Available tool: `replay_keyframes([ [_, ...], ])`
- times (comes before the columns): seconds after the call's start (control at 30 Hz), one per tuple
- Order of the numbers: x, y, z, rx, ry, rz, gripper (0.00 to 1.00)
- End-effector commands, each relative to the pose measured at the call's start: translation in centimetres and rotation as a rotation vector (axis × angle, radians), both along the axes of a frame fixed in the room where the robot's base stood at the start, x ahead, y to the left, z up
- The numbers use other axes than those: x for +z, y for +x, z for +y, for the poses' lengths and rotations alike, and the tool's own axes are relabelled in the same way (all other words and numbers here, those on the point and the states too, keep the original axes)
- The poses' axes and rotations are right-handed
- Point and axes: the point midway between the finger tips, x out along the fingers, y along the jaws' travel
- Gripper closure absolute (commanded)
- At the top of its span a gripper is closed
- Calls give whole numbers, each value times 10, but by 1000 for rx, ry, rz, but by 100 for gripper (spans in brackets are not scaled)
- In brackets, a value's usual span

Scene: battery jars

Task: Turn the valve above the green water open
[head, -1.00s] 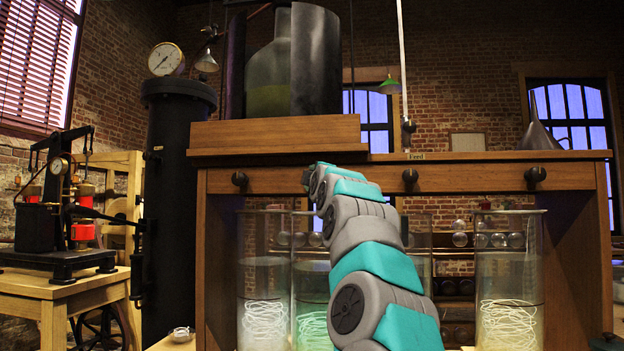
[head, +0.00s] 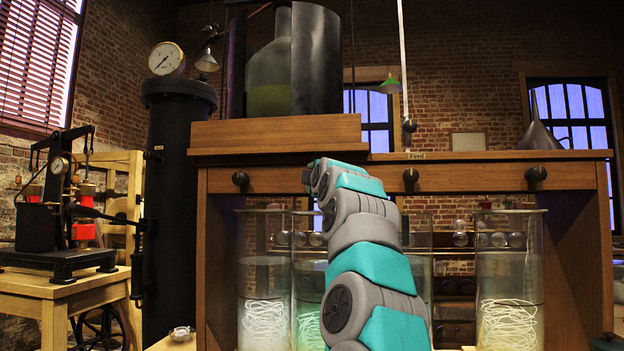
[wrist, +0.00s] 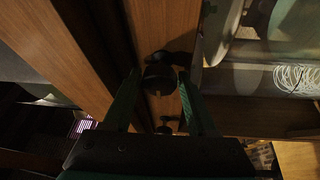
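The jar with green water (head: 309,318) stands under the wooden shelf in the head view, partly covered by my arm. The valve above it is hidden behind my arm there. In the wrist view a dark round valve knob (wrist: 160,76) on the wooden rail lies between the fingertips of my gripper (wrist: 160,72). The fingers are apart, one on each side of the knob, with small gaps showing. I cannot tell which knob this is from the wrist view alone.
Other valve knobs sit on the rail at left (head: 240,179), centre (head: 410,176) and right (head: 536,175). A left jar (head: 264,300) and a right jar (head: 509,290) hold pale liquid and coiled wire. Another knob (wrist: 165,125) shows in the wrist view.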

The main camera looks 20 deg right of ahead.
Motion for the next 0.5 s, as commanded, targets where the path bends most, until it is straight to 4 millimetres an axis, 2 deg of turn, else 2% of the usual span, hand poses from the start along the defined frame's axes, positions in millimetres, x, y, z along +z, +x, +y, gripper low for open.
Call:
replay_keyframes([
  [0.03, 0, 0, 0, 0, 1, 0, 35],
  [0.13, 0, 0, -1, -1, 1, -1, 24],
  [0.5, 1, -1, -1, -2, 2, -3, 24],
])
